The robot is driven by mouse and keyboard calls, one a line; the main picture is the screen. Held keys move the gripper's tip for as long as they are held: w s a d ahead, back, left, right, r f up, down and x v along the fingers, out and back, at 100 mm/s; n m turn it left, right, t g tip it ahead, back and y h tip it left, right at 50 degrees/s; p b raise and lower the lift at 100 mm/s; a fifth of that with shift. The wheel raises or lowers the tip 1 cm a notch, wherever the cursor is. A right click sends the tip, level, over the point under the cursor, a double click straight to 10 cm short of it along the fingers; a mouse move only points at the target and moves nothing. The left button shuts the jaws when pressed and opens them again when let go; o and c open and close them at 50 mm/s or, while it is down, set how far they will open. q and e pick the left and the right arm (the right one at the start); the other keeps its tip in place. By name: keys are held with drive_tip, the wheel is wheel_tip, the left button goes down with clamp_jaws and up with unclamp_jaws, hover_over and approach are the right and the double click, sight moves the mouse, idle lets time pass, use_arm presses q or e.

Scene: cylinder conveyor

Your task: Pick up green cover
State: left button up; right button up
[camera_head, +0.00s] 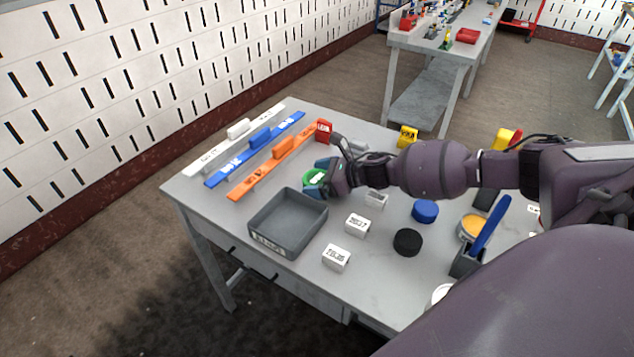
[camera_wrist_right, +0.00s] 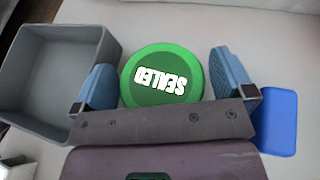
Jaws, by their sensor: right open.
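In the wrist view, the green cover (camera_wrist_right: 162,62) shows a white "SEALED" label, upside down. My right gripper (camera_head: 319,178) is at the cover. In the wrist view, the right gripper (camera_wrist_right: 163,75) is open, with one blue finger on each side of the cover. A narrow gap shows at each finger; contact cannot be confirmed. My left gripper is not in view.
A grey tray (camera_head: 251,235) stands close by; its rim (camera_wrist_right: 108,45) is left of the cover. White, blue and orange bars lie at the far left. White labelled blocks (camera_head: 357,225), a blue disc (camera_head: 425,211) and a black disc (camera_head: 407,242) stand nearer. A blue shape (camera_wrist_right: 276,125) is right of the gripper.

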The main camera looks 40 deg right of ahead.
drive_tip(key=c, duration=0.7)
drive_tip(key=shift+r, duration=0.1)
